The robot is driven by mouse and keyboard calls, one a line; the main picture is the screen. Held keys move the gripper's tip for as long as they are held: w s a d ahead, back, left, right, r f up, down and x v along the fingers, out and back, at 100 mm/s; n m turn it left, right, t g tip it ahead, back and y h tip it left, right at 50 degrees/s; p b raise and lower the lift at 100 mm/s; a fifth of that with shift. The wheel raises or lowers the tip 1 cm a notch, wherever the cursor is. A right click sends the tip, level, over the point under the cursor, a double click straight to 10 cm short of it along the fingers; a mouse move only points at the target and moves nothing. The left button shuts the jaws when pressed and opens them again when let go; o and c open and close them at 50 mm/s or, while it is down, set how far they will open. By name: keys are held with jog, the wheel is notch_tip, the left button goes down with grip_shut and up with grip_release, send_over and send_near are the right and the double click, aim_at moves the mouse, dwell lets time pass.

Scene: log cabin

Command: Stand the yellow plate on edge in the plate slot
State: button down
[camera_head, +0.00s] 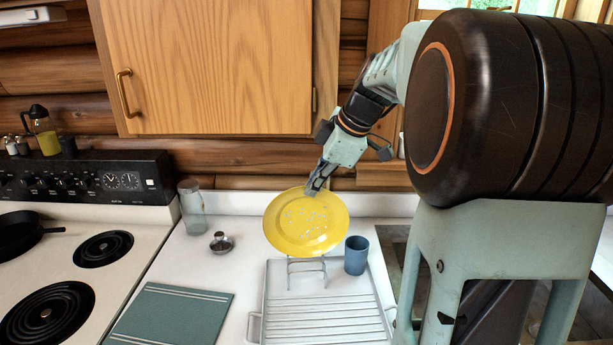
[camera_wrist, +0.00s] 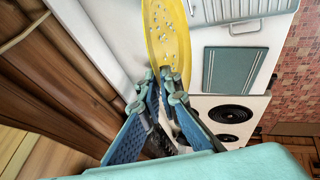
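The yellow plate (camera_head: 290,232), with pale speckles on its face, is held up tilted above the back of the white draining tray (camera_head: 272,305). My gripper (camera_head: 314,190) is shut on the plate's upper right rim. The wrist view shows both fingertips (camera_wrist: 163,78) at the edge of the plate (camera_wrist: 160,45). The plate slot looks to be the small wire rack (camera_head: 307,271) at the tray's back. The plate's lower edge overlaps the top of the rack in the head view; I cannot tell whether they touch.
A blue cup (camera_head: 356,256) stands close to the right of the rack. A small metal strainer-like item (camera_head: 221,243) and a glass jar (camera_head: 192,208) stand to the left. A teal board (camera_head: 172,314) lies left of the tray, beside the stove (camera_head: 80,265). A wooden cabinet (camera_head: 215,65) hangs above.

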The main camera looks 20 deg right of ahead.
jog(key=shift+s+r, duration=0.1)
jog(key=shift+r, duration=0.05)
jog(key=shift+b, duration=0.7)
notch_tip(320, 180, down, 8)
jog(key=b, duration=0.8)
jog(key=c, duration=2.6)
grip_release()
jog(key=shift+c, duration=0.2)
jog(key=o, duration=0.6)
jog(key=shift+c, duration=0.2)
jog(key=shift+d, duration=0.1)
jog(key=v, duration=1.2)
